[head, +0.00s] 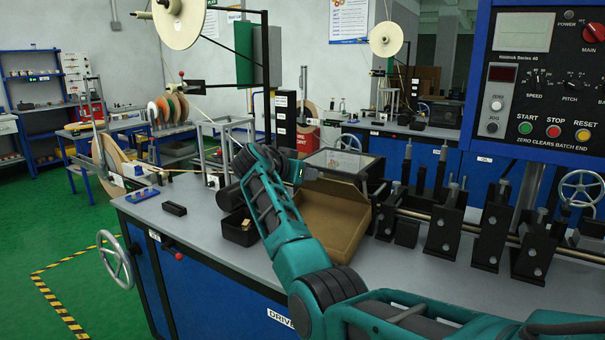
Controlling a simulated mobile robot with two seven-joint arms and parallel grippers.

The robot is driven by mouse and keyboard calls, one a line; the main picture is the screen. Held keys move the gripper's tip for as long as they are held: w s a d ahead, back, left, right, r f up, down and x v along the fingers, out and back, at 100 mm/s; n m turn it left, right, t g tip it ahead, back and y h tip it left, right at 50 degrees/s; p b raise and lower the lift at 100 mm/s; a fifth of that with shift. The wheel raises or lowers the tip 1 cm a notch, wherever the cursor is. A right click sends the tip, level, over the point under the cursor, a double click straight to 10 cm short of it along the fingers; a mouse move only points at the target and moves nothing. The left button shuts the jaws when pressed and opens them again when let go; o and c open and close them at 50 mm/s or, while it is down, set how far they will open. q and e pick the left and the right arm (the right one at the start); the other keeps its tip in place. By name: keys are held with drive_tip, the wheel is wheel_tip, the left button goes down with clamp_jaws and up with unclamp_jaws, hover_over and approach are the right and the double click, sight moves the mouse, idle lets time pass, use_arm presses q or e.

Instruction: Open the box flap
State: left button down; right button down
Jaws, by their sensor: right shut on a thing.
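The brown cardboard box (350,240) stands on the grey bench top in the middle of the head view. Its flap (345,187) shows as a lighter strip at the box's far edge. My right arm reaches up from the lower right, across the box's left side. My right gripper (305,173) is at the far left corner of the box, shut on the flap's edge. The fingertips are small and partly hidden by the wrist. My left gripper is not in view.
A small black bin (238,230) stands left of the box, with a dark block (174,208) farther left. A clear-topped case (345,163) is behind the box. Black roller brackets (440,232) and a control panel (540,85) stand to the right.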

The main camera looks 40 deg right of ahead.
drive_tip(key=shift+r, duration=0.15)
idle(0.3)
drive_tip(key=c, duration=0.8)
unclamp_jaws()
drive_tip(key=shift+o, duration=0.2)
drive_tip(key=b+v, duration=0.1)
drive_tip(key=v, duration=1.1)
drive_tip(key=shift+s+a, duration=0.25)
drive_tip(key=shift+a, duration=0.15)
